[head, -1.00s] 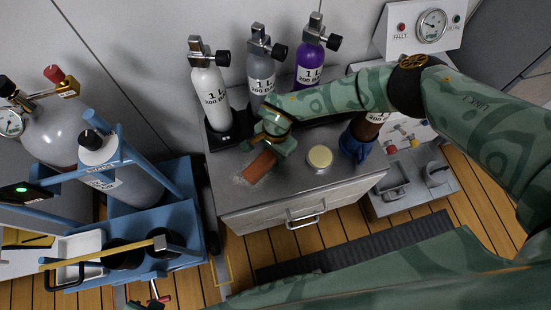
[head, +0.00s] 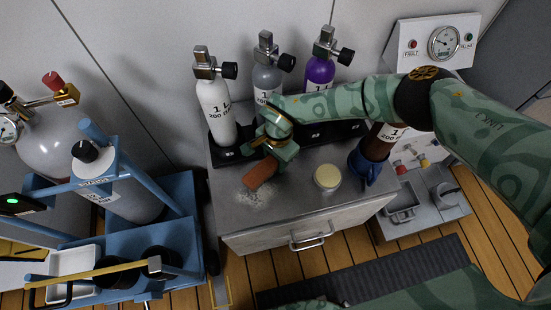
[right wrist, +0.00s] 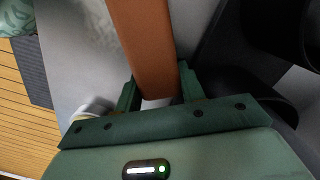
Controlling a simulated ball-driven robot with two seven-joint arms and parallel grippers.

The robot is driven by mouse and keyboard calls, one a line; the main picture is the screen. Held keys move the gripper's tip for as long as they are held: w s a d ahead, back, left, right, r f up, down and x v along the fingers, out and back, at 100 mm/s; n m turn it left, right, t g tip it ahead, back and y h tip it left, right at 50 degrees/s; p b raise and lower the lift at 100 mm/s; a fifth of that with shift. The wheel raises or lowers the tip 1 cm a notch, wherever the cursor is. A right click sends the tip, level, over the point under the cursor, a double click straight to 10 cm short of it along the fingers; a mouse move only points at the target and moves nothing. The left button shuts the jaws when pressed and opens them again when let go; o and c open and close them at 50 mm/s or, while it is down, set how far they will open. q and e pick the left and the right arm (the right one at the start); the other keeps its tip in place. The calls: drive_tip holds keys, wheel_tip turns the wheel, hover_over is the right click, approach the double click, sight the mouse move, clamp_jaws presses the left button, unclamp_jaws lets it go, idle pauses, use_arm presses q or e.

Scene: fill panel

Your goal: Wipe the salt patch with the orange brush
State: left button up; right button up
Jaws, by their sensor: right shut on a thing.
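The orange brush (head: 261,173) is held in my right gripper (head: 272,153) over the grey cabinet top. It also shows in the right wrist view (right wrist: 147,45), between the fingers of my right gripper (right wrist: 160,90). The salt patch (head: 252,198) is a pale speckled area on the cabinet top, just in front of the brush's lower end. The brush's near end is at the patch's back edge; I cannot tell whether it touches the surface. My left gripper is not in view.
A round cream-topped tin (head: 327,177) stands right of the brush. White (head: 216,105), grey (head: 268,83) and purple (head: 319,72) cylinders stand behind in a black rack. A brown cylinder in a blue holder (head: 364,166) stands right.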

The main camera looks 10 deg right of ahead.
drive_tip(key=r+p, duration=0.1)
drive_tip(key=r, duration=0.1)
drive_tip(key=w+r+p, duration=0.1)
drive_tip(key=r, duration=0.1)
drive_tip(key=r+p, duration=0.1)
drive_tip(key=r, duration=0.1)
drive_tip(key=shift+w+d+r, duration=0.1)
drive_tip(key=shift+w+r, duration=0.1)
drive_tip(key=shift+w, duration=0.2)
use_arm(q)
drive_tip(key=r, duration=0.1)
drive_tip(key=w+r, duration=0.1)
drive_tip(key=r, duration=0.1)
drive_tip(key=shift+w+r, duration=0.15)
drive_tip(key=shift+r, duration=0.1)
use_arm(e)
drive_tip(key=shift+s+d, duration=0.1)
drive_tip(key=shift+s+r+p, duration=0.1)
drive_tip(key=shift+r+p, duration=0.8)
drive_tip(key=shift+r, duration=0.5)
drive_tip(key=shift+s, duration=0.1)
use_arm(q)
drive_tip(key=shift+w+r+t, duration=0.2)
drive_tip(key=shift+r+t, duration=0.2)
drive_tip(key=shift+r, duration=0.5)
